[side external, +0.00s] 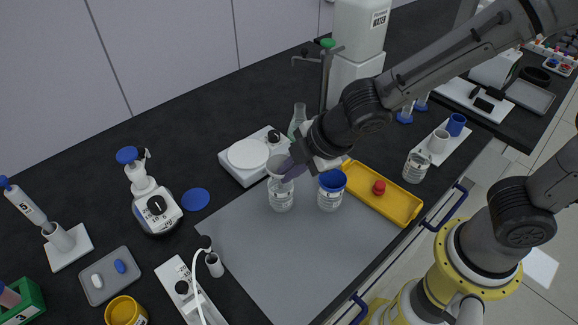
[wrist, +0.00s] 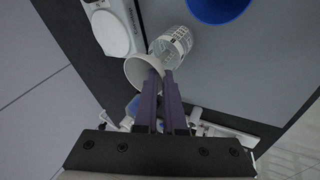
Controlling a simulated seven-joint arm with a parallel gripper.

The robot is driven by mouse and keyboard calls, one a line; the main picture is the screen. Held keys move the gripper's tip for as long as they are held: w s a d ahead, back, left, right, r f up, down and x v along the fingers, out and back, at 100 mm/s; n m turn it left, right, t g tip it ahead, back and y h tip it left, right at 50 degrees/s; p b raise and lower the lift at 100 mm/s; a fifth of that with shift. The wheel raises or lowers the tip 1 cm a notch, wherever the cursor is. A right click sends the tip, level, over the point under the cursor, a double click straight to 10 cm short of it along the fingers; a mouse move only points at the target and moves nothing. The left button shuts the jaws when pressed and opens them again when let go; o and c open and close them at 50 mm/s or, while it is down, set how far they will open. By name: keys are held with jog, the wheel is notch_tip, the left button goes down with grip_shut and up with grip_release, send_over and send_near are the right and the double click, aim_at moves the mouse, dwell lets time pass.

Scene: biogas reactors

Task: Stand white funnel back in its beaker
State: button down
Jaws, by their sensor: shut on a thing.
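The white funnel (wrist: 137,71) is pinched at its rim between the purple fingers of my gripper (wrist: 160,76). In the side view the funnel (side external: 277,165) is wide end up, directly above a clear beaker (side external: 281,197) with white markings, and my gripper (side external: 291,170) comes in from its right. The beaker stands on the grey mat and also shows just beyond the funnel in the wrist view (wrist: 177,42). The funnel's lower end is hidden, so I cannot tell whether it is inside the beaker.
A blue funnel (side external: 333,180) sits in a second beaker (side external: 329,200) close on the right. A white hotplate (side external: 249,155) stands behind to the left. A yellow tray (side external: 388,198) with a red knob lies to the right. The front of the grey mat (side external: 300,255) is clear.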

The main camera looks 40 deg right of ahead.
jog(key=shift+f, duration=1.2)
jog(key=shift+s+d+f, duration=0.15)
jog(key=shift+f, duration=0.45)
jog(key=c, duration=0.9)
grip_release()
jog(key=c, duration=0.4)
jog(key=o, duration=0.3)
jog(key=shift+o, duration=0.5)
jog(key=shift+r, duration=3.75)
jog(key=shift+w, duration=0.2)
